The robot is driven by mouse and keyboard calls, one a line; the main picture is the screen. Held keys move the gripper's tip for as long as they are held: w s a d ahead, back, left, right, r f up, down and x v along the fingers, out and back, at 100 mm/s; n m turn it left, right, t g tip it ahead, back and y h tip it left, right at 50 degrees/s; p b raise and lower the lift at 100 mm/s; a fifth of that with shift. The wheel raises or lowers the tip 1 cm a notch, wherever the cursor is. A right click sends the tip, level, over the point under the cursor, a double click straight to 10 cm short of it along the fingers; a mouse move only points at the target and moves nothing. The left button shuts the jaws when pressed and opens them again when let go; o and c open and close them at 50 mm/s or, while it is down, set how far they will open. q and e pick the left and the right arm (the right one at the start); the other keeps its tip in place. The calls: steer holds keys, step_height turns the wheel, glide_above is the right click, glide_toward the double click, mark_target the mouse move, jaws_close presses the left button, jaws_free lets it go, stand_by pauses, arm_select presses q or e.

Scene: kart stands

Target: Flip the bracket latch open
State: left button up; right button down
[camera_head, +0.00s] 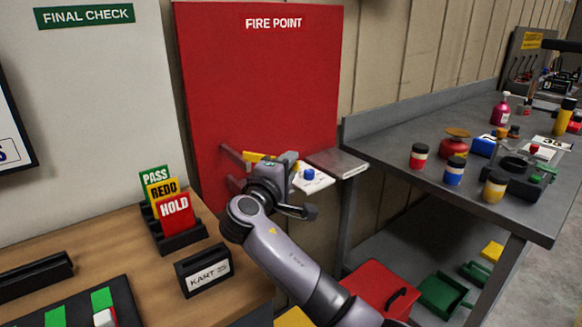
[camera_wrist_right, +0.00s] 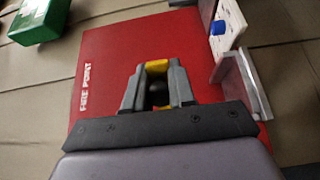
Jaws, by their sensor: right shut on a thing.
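The yellow latch (camera_head: 262,157) of the bracket shows at the red fire point board, just above my right gripper. In the right wrist view the yellow latch (camera_wrist_right: 157,66) sits between the two grey fingers. My right gripper (camera_head: 275,172) is shut on it, and its fingers also show in the right wrist view (camera_wrist_right: 156,85). Much of the bracket and latch is hidden by my gripper and wrist. My left gripper is in neither view.
The red board (camera_head: 258,80) stands behind my gripper. A white plate with a blue knob (camera_head: 308,175) and a grey shelf (camera_head: 338,163) are just right of it. Card signs (camera_head: 175,212) stand on the wooden table at left. A grey workbench (camera_head: 385,130) holds bottles and jars at right.

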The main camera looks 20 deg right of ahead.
steer(key=shift+s+a, duration=0.15)
stand_by(0.4)
steer(key=c, duration=0.9)
jaws_free()
steer(key=shift+c, duration=0.2)
steer(key=shift+a, duration=0.1)
steer(key=v, duration=0.7)
steer(key=shift+b, duration=0.45)
